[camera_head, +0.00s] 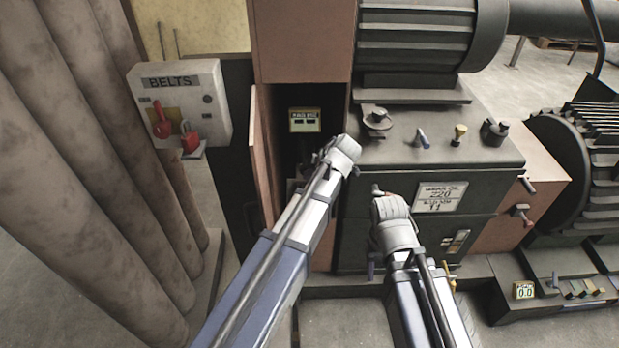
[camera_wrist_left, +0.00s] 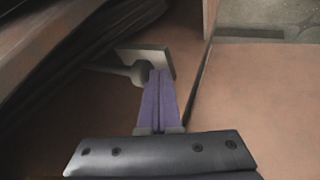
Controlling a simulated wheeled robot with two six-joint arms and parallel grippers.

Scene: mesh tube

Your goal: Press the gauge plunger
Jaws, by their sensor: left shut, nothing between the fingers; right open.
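My left gripper (camera_head: 345,152) reaches to the mouth of the open cabinet in the head view; its fingertips are hidden there. In the left wrist view its purple fingers (camera_wrist_left: 160,85) are shut with nothing between them. Just beyond the fingertips is a grey square plate (camera_wrist_left: 150,55) with a rounded stem (camera_wrist_left: 128,72) at its left. I cannot tell whether this is the gauge plunger, or whether the fingers touch it. My right gripper (camera_head: 378,192) is open in front of the dark gearbox, left of its white label.
A small yellow-edged display (camera_head: 304,120) sits inside the cabinet, whose door (camera_head: 262,150) stands open. A BELTS box (camera_head: 182,100) with red locks is at left. The gearbox (camera_head: 450,145) has small fittings on top. Another display (camera_head: 523,290) reads about 0.0 at lower right.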

